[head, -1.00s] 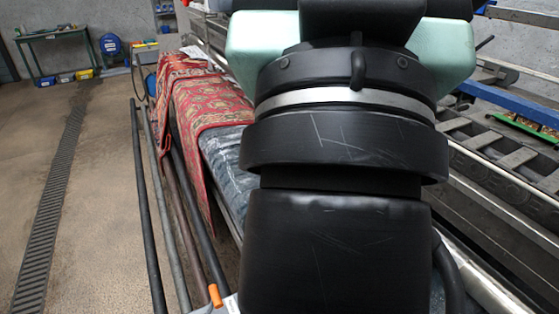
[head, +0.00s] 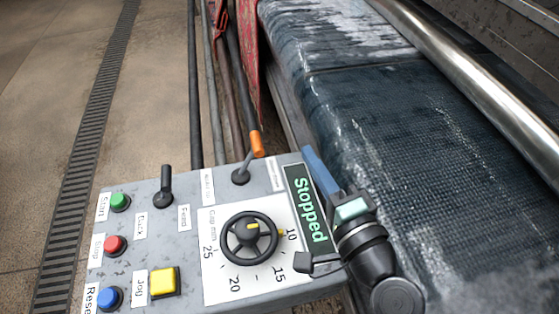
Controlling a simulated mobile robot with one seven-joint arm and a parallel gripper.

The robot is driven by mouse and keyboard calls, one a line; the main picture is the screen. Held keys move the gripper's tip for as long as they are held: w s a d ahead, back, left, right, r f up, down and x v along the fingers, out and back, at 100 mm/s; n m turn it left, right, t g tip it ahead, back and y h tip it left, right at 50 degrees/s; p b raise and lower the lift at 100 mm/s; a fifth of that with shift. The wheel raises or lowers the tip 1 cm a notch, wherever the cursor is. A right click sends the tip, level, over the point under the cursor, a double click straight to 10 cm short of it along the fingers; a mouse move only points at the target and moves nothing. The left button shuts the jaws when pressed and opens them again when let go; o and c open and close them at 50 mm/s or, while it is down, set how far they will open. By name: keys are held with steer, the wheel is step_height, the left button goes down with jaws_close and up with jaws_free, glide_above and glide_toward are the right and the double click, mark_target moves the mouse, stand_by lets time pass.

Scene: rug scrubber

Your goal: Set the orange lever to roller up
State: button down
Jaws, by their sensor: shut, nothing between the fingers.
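The orange lever (head: 257,144) stands at the far edge of a grey control panel (head: 185,232). Its grey stem rises from a dark round base, and its orange grip tilts up and to the right. Small labels flank it, too small to read. My gripper (head: 309,154) is to the right of the lever, over the panel's right edge. Its narrow blue fingers are closed together and empty, with a visible gap to the lever. My black wrist covers part of the panel's lower right corner.
A green "Stopped" display (head: 308,211) is beside my gripper. A black handwheel (head: 249,240), a black lever (head: 165,183) and several coloured buttons share the panel. A wet dark belt (head: 390,120) and steel roller (head: 470,80) lie right. Floor is clear at left.

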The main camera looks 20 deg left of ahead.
mark_target(249, 159)
steer(key=s+f, duration=0.1)
steer(key=f+m, duration=0.1)
steer(key=f, duration=0.1)
steer(key=s+f+m+y+b, duration=0.1)
steer(key=f, duration=0.1)
steer(key=shift+s+a+f, duration=0.1)
steer(key=shift+s+f, duration=0.05)
steer(key=shift+s, duration=0.2)
steer(key=shift+s+f+g+y, duration=0.15)
steer(key=shift+s+g+y, duration=0.15)
steer(key=x, duration=1)
steer(key=shift+w+a, duration=0.1)
steer(key=shift+a+r, duration=0.2)
steer(key=shift+r, duration=0.05)
